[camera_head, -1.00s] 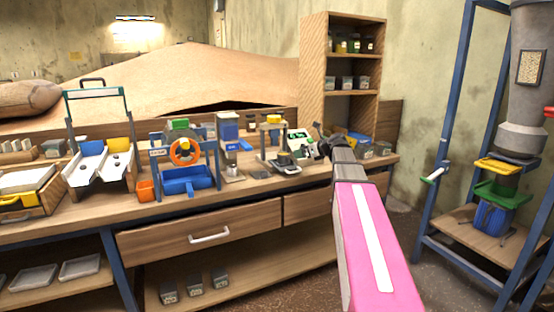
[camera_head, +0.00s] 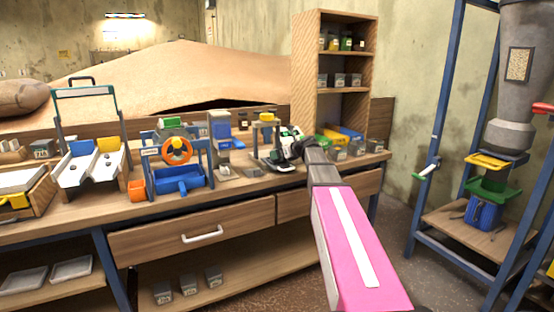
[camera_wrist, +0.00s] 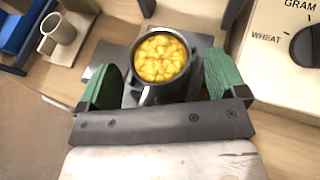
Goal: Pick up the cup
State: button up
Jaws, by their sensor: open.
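A dark metal cup (camera_wrist: 137,58) with a handle on its near side holds yellow grains (camera_wrist: 160,58). In the wrist view it stands on a dark plate (camera_wrist: 193,88), between the two green fingers of my gripper (camera_wrist: 163,76). The fingers are open, with a gap to the cup on each side. In the head view my gripper (camera_head: 297,142) is over the bench at the weighing device, and the cup cannot be made out there.
A beige cup (camera_wrist: 64,32) stands at the upper left in the wrist view. A pale panel (camera_wrist: 275,75) marked GRAM and WHEAT lies to the right. The bench (camera_head: 75,211) is crowded with devices. A wooden shelf (camera_head: 303,75) rises behind my gripper.

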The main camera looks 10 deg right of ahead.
aim_at(280, 161)
jog(key=shift+w+a+f, duration=0.1)
jog(key=shift+w, duration=0.05)
jog(key=c, duration=1.1)
jog(key=shift+r, duration=0.2)
notch_tip(280, 161, up, 4)
jog(key=s+a+r, duration=0.2)
jog(key=a, duration=0.1)
jog(key=s+a+r, duration=0.2)
jog(key=a, duration=0.1)
jog(key=s+a+r, duration=0.2)
jog(key=a, duration=0.2)
jog(key=shift+r, duration=0.35)
